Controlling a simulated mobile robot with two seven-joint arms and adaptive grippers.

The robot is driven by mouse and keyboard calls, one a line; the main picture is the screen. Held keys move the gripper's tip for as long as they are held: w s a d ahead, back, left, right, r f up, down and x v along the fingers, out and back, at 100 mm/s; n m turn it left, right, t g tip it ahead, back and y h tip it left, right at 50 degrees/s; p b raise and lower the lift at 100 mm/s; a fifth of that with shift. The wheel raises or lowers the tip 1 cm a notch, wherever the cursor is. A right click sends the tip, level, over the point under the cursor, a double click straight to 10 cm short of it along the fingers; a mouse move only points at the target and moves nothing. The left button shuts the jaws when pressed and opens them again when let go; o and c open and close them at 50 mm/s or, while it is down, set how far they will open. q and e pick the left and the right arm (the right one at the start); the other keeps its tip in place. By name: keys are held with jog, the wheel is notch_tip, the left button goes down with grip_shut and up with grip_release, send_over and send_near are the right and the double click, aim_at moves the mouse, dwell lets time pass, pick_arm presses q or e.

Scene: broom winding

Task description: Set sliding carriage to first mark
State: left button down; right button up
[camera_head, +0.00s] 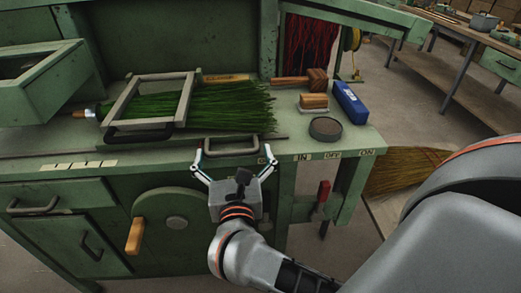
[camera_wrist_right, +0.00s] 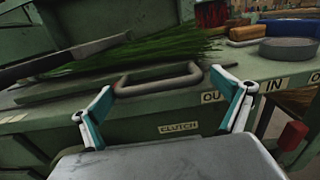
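My right gripper (camera_head: 235,164) is open and empty at the front edge of the green bench. Its two fingers spread to either side of a grey bar handle (camera_head: 231,147), apart from it as far as I can tell. In the wrist view the handle (camera_wrist_right: 156,79) lies just beyond the open fingers (camera_wrist_right: 162,108). The handle is on a flat grey plate, which may be the sliding carriage. Labels "OUT" (camera_wrist_right: 211,97) and "IN" (camera_head: 303,157) sit right of the handle. A pale strip with dark divisions (camera_head: 84,164) is at the front left. My left gripper is out of view.
A grey frame (camera_head: 122,104) with a dark handle lies over green bristles (camera_head: 231,108). A mallet (camera_head: 303,80), wooden block (camera_head: 313,101), blue box (camera_head: 350,102) and round dark disc (camera_head: 325,129) stand at the right. Below are a wooden-handled wheel (camera_head: 172,222) and red-handled lever (camera_head: 322,193).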

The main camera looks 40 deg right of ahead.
aim_at(256, 153)
jog(key=shift+s+d, duration=0.45)
jog(key=shift+d, duration=0.3)
jog(key=shift+s+d, duration=0.45)
jog(key=shift+d, duration=0.3)
jog(key=shift+s+d, duration=0.45)
jog(key=shift+d, duration=0.3)
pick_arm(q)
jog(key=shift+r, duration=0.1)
